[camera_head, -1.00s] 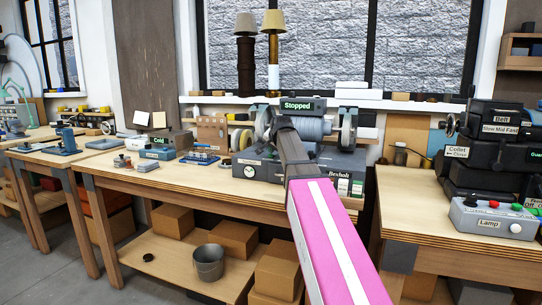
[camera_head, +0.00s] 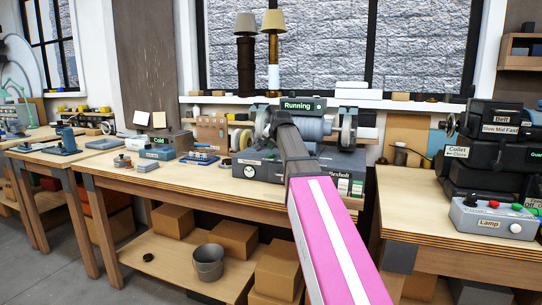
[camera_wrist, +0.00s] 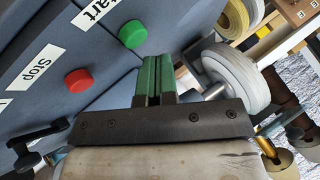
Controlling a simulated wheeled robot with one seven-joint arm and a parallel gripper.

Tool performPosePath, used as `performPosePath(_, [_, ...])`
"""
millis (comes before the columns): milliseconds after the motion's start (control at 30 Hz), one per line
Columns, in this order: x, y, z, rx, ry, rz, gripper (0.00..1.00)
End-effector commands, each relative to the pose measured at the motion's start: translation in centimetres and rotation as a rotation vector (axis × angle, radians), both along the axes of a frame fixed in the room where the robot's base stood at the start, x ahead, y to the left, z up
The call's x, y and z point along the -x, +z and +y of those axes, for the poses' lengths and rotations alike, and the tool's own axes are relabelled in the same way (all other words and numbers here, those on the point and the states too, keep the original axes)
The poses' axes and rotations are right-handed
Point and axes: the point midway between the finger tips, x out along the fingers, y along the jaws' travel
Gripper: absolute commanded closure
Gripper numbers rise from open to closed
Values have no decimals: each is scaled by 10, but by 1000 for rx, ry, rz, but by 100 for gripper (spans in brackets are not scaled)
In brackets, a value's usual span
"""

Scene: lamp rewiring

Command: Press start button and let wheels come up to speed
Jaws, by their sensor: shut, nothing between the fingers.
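The grey bench grinder (camera_head: 262,168) stands on the middle bench, and the sign (camera_head: 303,104) above it reads "Running". Its pale wheels show on the left (camera_head: 262,119) and on the right (camera_head: 348,130). In the wrist view I see the green Start button (camera_wrist: 133,34), the red Stop button (camera_wrist: 78,83) and a grinder wheel (camera_wrist: 234,75). My gripper (camera_wrist: 158,60) is shut and empty, its green fingertips just below and right of the Start button. I cannot tell whether they touch it.
Two lamps (camera_head: 273,50) stand on the sill behind the grinder. A control box labelled Lamp (camera_head: 493,217) sits on the right bench. Small tools and boxes lie on the bench to the left. The front left of the middle bench is clear.

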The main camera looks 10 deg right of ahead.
Motion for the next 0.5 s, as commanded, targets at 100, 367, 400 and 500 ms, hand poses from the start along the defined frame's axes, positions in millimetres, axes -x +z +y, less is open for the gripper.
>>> performPosePath(100, [0, 0, 0, 0, 0, 0, 100])
performPosePath(367, [0, 3, 0, 0, 0, 0, 100])
performPosePath(400, [0, 5, 0, 0, 0, 0, 100])
performPosePath(500, [-1, 13, 0, 0, 0, -1, 100])
